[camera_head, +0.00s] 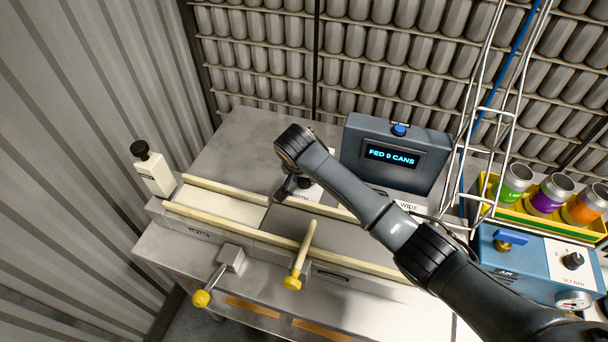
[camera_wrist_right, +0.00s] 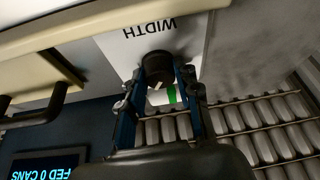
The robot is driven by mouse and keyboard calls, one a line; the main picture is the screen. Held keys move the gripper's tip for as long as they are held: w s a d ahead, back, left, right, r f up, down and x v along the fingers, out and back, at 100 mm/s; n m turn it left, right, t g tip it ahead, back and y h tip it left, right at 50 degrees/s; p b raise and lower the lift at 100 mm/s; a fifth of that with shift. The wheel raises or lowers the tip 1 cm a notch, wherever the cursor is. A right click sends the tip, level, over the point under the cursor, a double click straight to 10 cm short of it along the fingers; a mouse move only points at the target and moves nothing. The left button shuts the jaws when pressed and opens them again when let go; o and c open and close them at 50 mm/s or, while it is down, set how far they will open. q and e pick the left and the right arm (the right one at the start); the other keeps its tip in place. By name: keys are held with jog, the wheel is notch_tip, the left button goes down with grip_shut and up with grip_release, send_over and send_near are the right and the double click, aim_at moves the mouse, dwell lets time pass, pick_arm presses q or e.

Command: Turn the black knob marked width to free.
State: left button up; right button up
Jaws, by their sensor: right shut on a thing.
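The black knob (camera_wrist_right: 157,66) sits on a white plate (camera_wrist_right: 118,48) marked WIDTH, which reads upside down in the wrist view. My right gripper (camera_wrist_right: 160,76) has its two fingers on either side of the knob and is shut on it. A white pointer line shows on the knob, and a green mark lies close beside it on the plate. In the head view my right gripper (camera_head: 290,190) reaches down to the plate (camera_head: 312,190) behind the rails, and the knob is mostly hidden by it. My left gripper is not in view.
A blue-grey display box (camera_head: 398,148) reading FED 0 CANS stands right of the gripper. Pale rails (camera_head: 240,222) and yellow-tipped levers (camera_head: 300,260) lie in front. A wire chute (camera_head: 490,120) rises at right.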

jog(key=o, duration=1.1)
jog(key=shift+o, duration=0.2)
jog(key=v, duration=1.1)
jog(key=shift+r, duration=0.45)
jog(key=shift+s+a+f, duration=0.1)
jog(key=shift+s, duration=0.05)
